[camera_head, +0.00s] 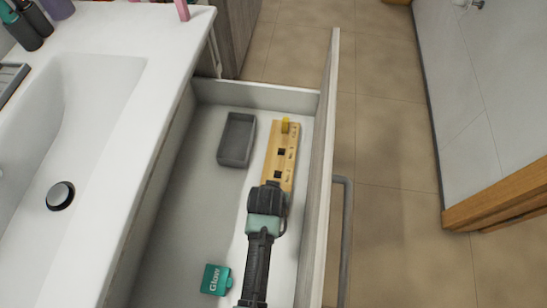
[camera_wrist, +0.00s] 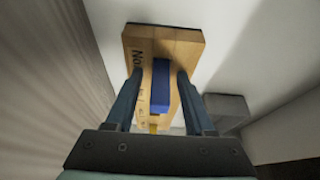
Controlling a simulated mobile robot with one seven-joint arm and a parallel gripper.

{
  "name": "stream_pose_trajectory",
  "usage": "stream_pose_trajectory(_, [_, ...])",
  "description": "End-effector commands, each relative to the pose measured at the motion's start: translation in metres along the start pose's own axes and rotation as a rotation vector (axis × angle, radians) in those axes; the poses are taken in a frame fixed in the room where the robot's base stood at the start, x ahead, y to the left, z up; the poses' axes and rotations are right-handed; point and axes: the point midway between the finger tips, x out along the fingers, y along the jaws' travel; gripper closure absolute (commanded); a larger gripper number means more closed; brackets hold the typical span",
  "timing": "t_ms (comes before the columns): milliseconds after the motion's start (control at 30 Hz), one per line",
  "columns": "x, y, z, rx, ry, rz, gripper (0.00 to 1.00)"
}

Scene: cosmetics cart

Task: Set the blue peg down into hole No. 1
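The wooden block (camera_head: 286,134) with numbered holes lies in the open drawer. Two dark square holes show in the head view. In the wrist view, the blue peg (camera_wrist: 161,86) stands over the block (camera_wrist: 185,42), beside printed "No" lettering. Its base is hidden, so I cannot tell how deep it sits. My gripper (camera_wrist: 160,72) is open, with one finger on each side of the blue peg and gaps showing between. In the head view my gripper (camera_head: 268,196) covers the block's near end and hides the blue peg.
A grey tray (camera_head: 237,138) lies left of the block, and a teal "Glow" box (camera_head: 216,279) lies nearer. The drawer front (camera_head: 325,150) rises close on the right. The white sink counter (camera_head: 135,170) borders the left. The drawer floor between tray and box is clear.

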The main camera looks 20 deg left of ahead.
Motion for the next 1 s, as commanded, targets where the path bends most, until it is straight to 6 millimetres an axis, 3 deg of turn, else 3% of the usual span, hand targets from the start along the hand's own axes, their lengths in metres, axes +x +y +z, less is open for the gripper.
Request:
stream_pose_trajectory(267, [-0.013,0.0,-0.002,0.0,0.0,0.0,0.46])
stream_pose_trajectory(700, [-0.098,0.0,-0.002,0.0,0.001,0.0,0.46])
stream_pose_trajectory(1000, [-0.123,0.0,-0.001,0.0,0.0,0.0,0.46])
